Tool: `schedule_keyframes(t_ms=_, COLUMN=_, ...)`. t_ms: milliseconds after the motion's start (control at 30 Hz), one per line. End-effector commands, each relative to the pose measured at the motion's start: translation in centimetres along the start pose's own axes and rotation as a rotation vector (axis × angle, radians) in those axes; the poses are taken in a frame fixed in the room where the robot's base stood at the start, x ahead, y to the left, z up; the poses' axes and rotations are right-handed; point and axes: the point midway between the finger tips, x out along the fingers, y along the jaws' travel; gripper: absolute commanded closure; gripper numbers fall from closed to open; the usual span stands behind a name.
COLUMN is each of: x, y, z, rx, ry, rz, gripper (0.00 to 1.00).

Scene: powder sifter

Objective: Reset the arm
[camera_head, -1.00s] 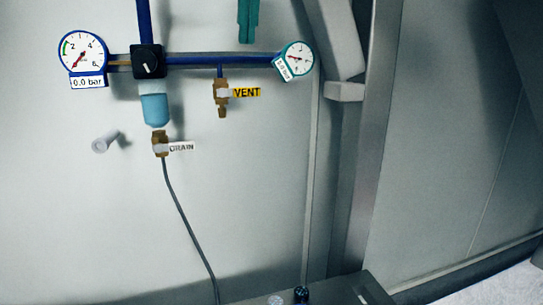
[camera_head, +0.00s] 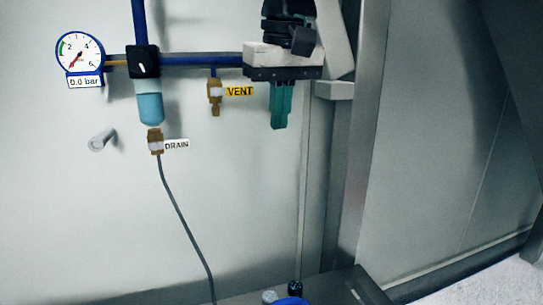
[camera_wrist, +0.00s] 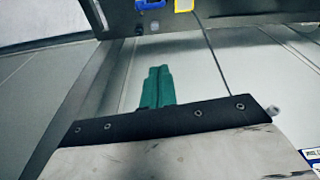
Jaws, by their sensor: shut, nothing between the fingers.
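My gripper (camera_head: 281,106) shows at the upper right of the head view, in front of the wall pipework. Its green fingers hang downward, pressed together and empty. They also show in the wrist view (camera_wrist: 157,87), closed side by side with nothing between them. My gripper's body hides the right end of the blue pipe and the right gauge. The fingers are to the right of the VENT valve (camera_head: 215,92) and look apart from it.
A left gauge (camera_head: 80,54) reads 0.0 bar beside a black knob (camera_head: 143,62). A DRAIN valve (camera_head: 155,141) has a thin hose running down. A metal post (camera_head: 365,130) stands right of my gripper. The wall below the VENT valve is clear.

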Motion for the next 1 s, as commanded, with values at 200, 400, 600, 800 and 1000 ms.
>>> schedule_keyframes(t_ms=200, x=7.2, y=7.7, z=11.4, rx=0.083, ry=-0.061, rz=0.013, gripper=1.00)
schedule_keyframes(t_ms=400, x=14.2, y=12.0, z=23.9, rx=0.221, ry=-0.099, rz=0.018, gripper=1.00)
schedule_keyframes(t_ms=600, x=17.5, y=13.3, z=31.5, rx=0.372, ry=-0.099, rz=0.032, gripper=1.00)
schedule_keyframes(t_ms=800, x=16.8, y=14.2, z=32.2, rx=0.433, ry=-0.064, rz=0.048, gripper=1.00)
schedule_keyframes(t_ms=1000, x=16.8, y=14.2, z=32.2, rx=0.433, ry=-0.066, rz=0.048, gripper=1.00)
